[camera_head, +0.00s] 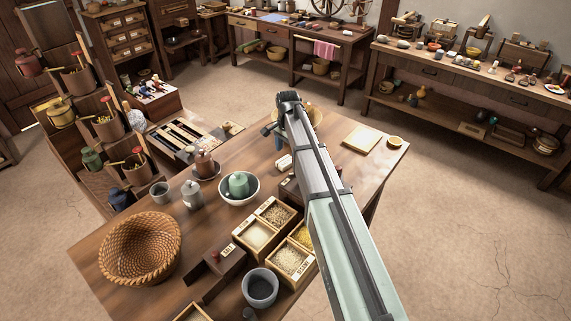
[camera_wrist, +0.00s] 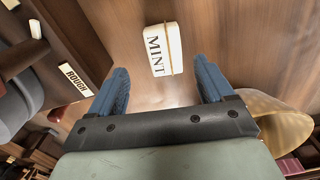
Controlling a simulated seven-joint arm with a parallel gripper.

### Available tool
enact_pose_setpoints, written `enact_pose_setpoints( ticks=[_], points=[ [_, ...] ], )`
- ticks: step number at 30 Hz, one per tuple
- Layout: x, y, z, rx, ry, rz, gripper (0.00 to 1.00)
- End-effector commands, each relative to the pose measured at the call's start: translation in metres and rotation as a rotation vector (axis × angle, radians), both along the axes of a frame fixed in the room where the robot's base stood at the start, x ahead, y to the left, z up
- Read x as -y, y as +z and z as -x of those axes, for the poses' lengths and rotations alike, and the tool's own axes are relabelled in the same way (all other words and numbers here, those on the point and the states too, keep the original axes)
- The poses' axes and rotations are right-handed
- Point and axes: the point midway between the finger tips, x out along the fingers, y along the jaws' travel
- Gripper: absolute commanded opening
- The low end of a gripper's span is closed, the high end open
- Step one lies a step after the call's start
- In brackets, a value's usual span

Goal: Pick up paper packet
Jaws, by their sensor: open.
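The paper packet (camera_wrist: 162,50) is small and white with the word MINT on it. It lies on the wooden table top, just ahead of my fingertips in the wrist view. A small white item in the head view (camera_head: 284,162), just left of my arm, looks like the same packet. My gripper (camera_wrist: 160,79) is open, with two blue fingers apart and nothing between them. The packet lies beyond the gap between the fingers, and I see no contact. In the head view the gripper (camera_head: 269,130) is mostly hidden behind my arm.
A wooden box labelled ROUGH (camera_wrist: 72,76) stands left in the wrist view, and a tan bowl (camera_wrist: 278,122) is close at right.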

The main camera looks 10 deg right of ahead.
Motion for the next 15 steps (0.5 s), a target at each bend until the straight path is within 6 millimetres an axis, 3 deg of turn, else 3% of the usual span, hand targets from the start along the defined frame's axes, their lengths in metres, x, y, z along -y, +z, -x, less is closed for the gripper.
enact_pose_setpoints(
  ticks=[5,15],
  points=[
    [0.000,-0.009,-0.002,0.000,0.000,0.000,0.81],
    [-0.001,-0.049,-0.007,-0.001,0.000,0.000,0.81]
  ],
)
